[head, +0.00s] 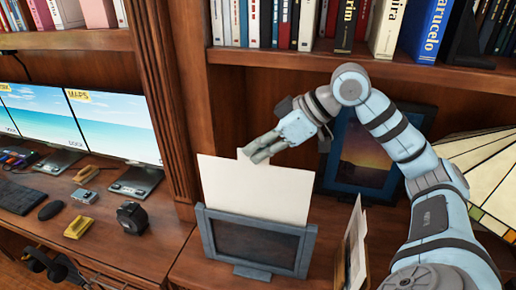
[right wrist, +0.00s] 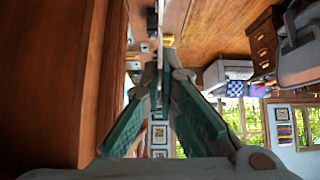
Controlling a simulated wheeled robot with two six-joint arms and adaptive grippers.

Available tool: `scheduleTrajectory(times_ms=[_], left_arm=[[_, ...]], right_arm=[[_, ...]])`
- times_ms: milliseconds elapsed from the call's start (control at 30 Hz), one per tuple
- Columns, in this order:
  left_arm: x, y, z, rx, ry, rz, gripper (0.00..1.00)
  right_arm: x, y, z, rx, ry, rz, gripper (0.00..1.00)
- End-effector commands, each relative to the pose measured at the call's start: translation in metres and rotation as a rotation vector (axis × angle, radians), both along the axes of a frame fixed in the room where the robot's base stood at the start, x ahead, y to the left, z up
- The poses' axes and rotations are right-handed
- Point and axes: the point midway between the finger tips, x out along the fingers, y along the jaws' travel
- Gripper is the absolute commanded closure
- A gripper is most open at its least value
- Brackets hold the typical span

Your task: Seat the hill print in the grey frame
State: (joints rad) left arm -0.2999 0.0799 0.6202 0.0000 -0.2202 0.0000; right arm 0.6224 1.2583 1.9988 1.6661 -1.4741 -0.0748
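The grey frame (head: 307,245) stands upright on the lower shelf, with a dark panel inside its border. A large sheet, which I take to be the hill print (head: 255,190), stands upright above it with a blank pale face showing. Its lower part is hidden behind the frame, so I cannot tell whether it is in the slot or just behind. My right gripper (head: 252,153) is shut on the sheet's top edge near the middle. In the right wrist view, the fingers (right wrist: 164,68) converge on a thin edge. My left gripper is out of view.
A dark blue frame with a sunset picture (head: 365,155) stands behind my right arm. A leaning picture card (head: 352,250) is close right of the grey frame. A stained-glass lampshade (head: 485,170) is at right. Books (head: 350,22) fill the shelf above; a wooden post (head: 165,100) is at left.

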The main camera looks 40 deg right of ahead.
Motion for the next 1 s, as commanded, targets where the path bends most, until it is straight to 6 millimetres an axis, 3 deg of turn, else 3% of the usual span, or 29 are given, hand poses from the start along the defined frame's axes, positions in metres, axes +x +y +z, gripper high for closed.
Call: scheduleTrajectory(times_ms=[1000], left_arm=[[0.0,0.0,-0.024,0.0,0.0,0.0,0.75]], right_arm=[[0.0,0.0,-0.027,0.0,0.0,0.0,1.0]])
